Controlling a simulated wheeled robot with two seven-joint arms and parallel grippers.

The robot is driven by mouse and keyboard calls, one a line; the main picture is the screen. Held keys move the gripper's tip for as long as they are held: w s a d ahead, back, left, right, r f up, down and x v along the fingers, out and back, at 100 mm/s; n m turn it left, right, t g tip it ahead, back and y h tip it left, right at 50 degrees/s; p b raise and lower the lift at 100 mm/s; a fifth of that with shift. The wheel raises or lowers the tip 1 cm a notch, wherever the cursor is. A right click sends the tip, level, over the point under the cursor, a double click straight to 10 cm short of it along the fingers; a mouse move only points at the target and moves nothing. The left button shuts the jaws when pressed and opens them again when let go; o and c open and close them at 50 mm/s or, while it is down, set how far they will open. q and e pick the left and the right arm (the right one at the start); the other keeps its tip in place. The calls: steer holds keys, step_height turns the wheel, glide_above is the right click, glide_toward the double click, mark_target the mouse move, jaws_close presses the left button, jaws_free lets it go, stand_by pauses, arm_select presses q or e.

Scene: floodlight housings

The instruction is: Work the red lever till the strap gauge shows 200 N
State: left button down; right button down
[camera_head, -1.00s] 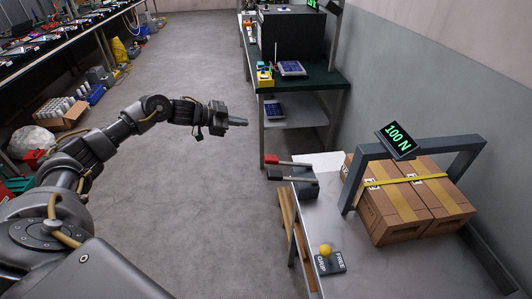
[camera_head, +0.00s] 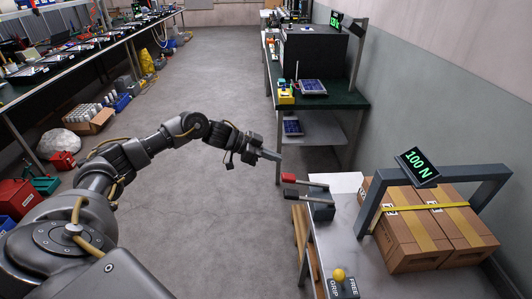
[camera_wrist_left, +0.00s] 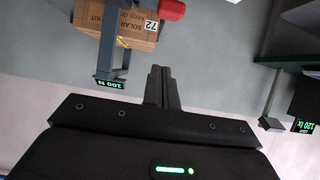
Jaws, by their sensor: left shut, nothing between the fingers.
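A yellow strap (camera_head: 425,207) crosses the cardboard boxes. My left gripper (camera_head: 272,155) is shut and empty, just above and left of the lever, apart from it. My right gripper is not in view.
A yellow ball knob (camera_head: 339,274) stands on a plate marked GRIP and FREE at the bench front. A dark bar (camera_head: 301,195) lies just below the red lever. A green-topped table (camera_head: 330,95) is behind.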

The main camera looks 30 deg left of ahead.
mark_target(284, 175)
arm_select(q)
steer(key=p+x, duration=0.1)
steer(key=x, duration=0.4)
steer(key=shift+w+d, duration=0.2)
steer(key=shift+s+a+f+p, duration=0.15)
steer(key=shift+f+p, duration=0.05)
steer(key=shift+f, duration=0.4)
steer(key=shift+s+a+f+p, duration=0.1)
steer(key=shift+a+f+p, duration=0.1)
steer(key=shift+f, duration=0.45)
steer(key=shift+s+a+f, duration=0.15)
steer(key=shift+f, duration=0.7)
